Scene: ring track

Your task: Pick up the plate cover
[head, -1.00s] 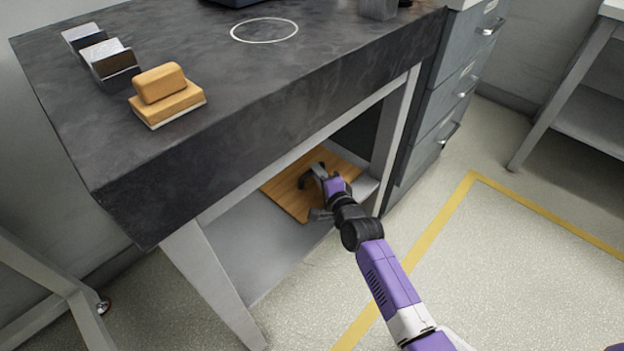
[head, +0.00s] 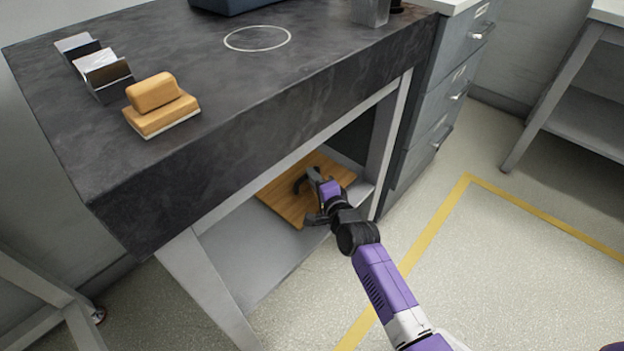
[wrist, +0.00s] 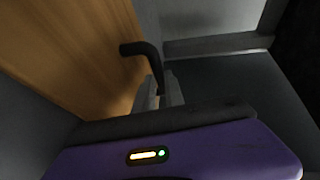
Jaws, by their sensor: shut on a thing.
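The plate cover (head: 288,200) looks like a flat wooden board with dark bent handles. It is on the lower shelf under the dark worktop. In the wrist view its wood face (wrist: 70,45) fills the upper left, with a black handle (wrist: 153,55) standing out from it. My gripper (head: 312,177) reaches in under the worktop over the board. In the wrist view its fingers (wrist: 158,90) are closed around the lower end of the black handle. Whether the board touches the shelf is not clear.
The dark worktop (head: 230,110) overhangs the shelf. Its front rail and grey legs (head: 205,290) frame the opening. A drawer cabinet (head: 440,105) stands close on the right. A yellow-brown block (head: 160,105) and metal holders (head: 102,75) sit on top.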

